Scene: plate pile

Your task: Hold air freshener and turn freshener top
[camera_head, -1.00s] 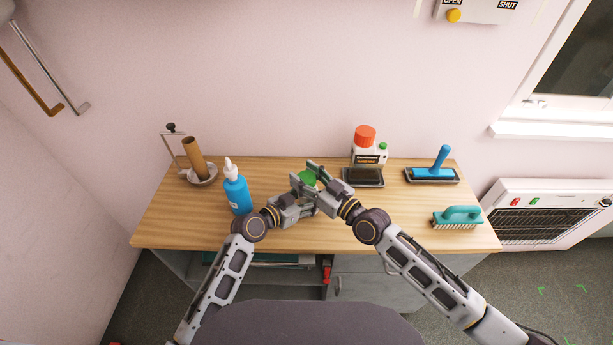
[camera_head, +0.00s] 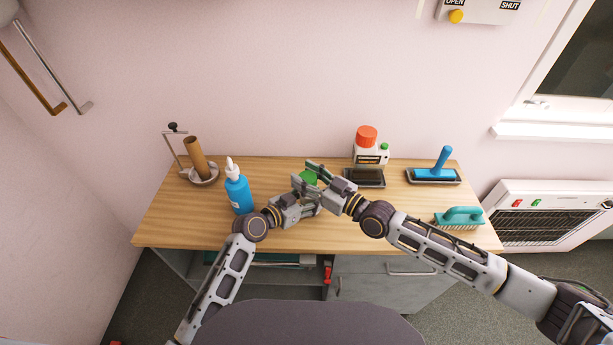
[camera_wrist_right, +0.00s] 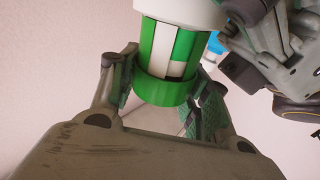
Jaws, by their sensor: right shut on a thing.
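The air freshener has a green top (camera_head: 310,178), a green and white striped middle and a white body (camera_wrist_right: 180,12). It is between my two grippers above the middle of the table. My right gripper (camera_head: 325,176) is shut on the green top; in the right wrist view its fingers lie on both sides of the green ring (camera_wrist_right: 165,91). My left gripper (camera_head: 302,190) is at the white body; a dark fingertip lies against it in the wrist view (camera_wrist_right: 246,12). Its other finger and the lower body are hidden.
On the wooden table (camera_head: 270,237), a blue bottle (camera_head: 238,194) stands left of my left gripper. A roll holder (camera_head: 196,162) is at the back left. A red-capped white bottle (camera_head: 368,148), a blue-handled tool (camera_head: 441,162) and a teal brush (camera_head: 459,216) are on the right.

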